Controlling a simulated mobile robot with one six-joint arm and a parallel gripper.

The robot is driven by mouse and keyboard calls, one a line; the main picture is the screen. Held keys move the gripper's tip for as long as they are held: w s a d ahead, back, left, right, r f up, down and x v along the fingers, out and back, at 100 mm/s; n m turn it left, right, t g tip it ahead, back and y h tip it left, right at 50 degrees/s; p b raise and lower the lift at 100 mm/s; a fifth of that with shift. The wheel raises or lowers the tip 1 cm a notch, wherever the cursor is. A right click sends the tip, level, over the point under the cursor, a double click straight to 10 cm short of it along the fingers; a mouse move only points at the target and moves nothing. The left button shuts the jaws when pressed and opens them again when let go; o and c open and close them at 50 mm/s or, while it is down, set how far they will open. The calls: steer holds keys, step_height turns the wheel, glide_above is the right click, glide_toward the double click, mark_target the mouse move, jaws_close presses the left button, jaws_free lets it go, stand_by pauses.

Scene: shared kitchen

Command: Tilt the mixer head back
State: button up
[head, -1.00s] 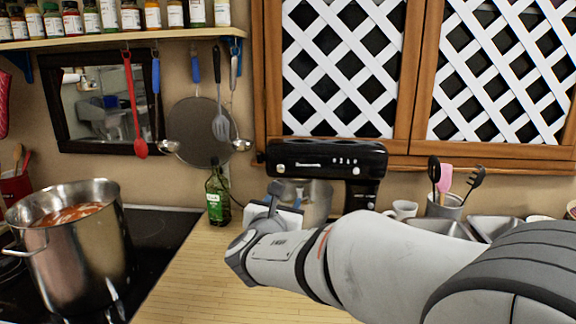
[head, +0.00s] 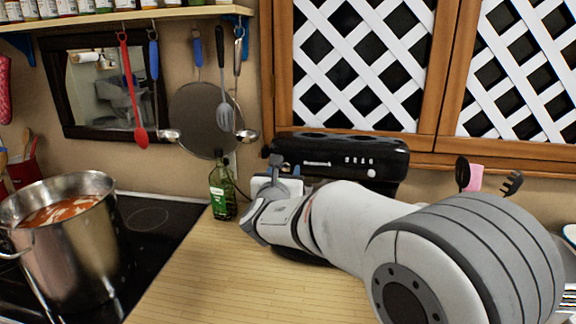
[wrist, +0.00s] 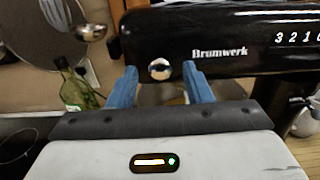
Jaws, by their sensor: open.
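The black stand mixer's head (head: 345,158) is level, with its bowl mostly hidden behind my arm in the head view. In the wrist view, the mixer head (wrist: 240,40) spans the upper right, with a round silver knob (wrist: 159,69) on its side near the left end. My gripper (wrist: 160,75) is open, its two blue fingers apart on either side of the knob in the picture. I cannot tell whether they touch the head. In the head view my gripper (head: 277,172) is in front of the mixer's left end, its fingers mostly hidden.
A green bottle (head: 222,187) stands left of the mixer, close to my gripper. A steel pot (head: 70,250) of red soup stands on the black stove at left. Lattice cabinets (head: 360,65) hang above the mixer. The wooden counter (head: 210,275) in front is clear.

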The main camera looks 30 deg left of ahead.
steer(key=shift+x, duration=0.8)
steer(key=shift+c, duration=0.6)
jaws_close()
